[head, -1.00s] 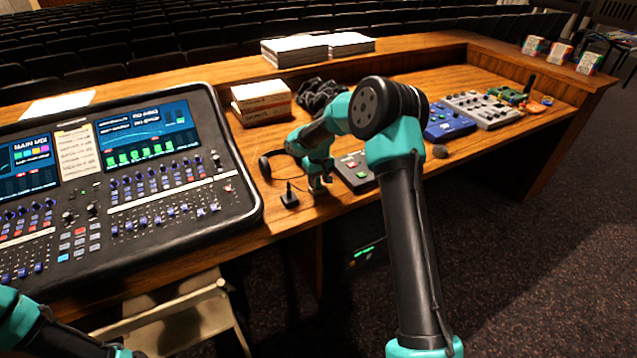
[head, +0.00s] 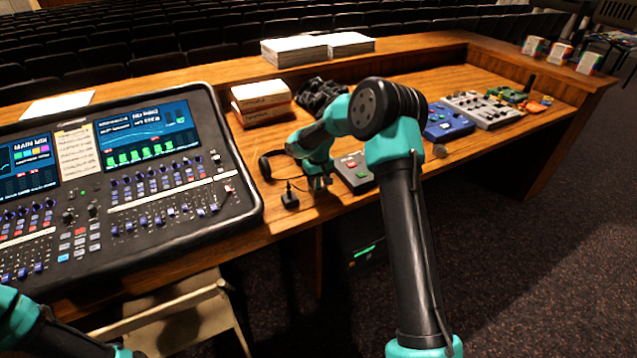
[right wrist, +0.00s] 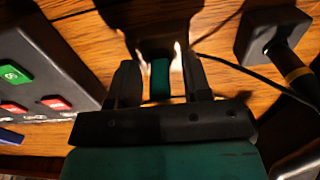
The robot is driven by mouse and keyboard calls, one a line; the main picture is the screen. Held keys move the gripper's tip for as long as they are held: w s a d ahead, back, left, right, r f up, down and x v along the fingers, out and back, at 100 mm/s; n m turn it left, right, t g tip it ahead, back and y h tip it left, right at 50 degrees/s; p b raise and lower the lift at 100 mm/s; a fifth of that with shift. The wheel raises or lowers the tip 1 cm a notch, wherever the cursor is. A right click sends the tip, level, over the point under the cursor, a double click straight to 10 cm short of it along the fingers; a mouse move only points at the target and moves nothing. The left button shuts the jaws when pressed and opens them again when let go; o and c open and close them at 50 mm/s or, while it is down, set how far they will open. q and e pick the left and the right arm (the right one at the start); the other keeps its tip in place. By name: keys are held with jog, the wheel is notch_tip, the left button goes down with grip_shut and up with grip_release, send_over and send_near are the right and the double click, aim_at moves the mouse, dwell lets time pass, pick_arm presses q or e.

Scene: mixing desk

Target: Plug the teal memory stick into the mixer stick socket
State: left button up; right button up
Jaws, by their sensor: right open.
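The teal memory stick (right wrist: 160,80) shows as a narrow upright teal strip between the two fingers in the right wrist view. My right gripper (right wrist: 160,84) is open around it, with a gap to each finger. In the head view my right gripper (head: 318,184) points down low over the desk; the stick cannot be made out there. The mixer (head: 150,190) is the large console at the left, with screens and faders. I cannot make out its stick socket. Of my left arm only links show at the lower left; its gripper is out of view.
A small black block with a plugged cable (head: 290,200) stands just left of the right gripper. A button box (head: 355,172) stands close on its right. A blue unit (head: 445,122) is farther right. Bare desk lies before the gripper.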

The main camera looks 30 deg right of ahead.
grip_shut()
dwell(0.3)
jog(key=shift+r, duration=0.4)
jog(key=shift+r, duration=2.6)
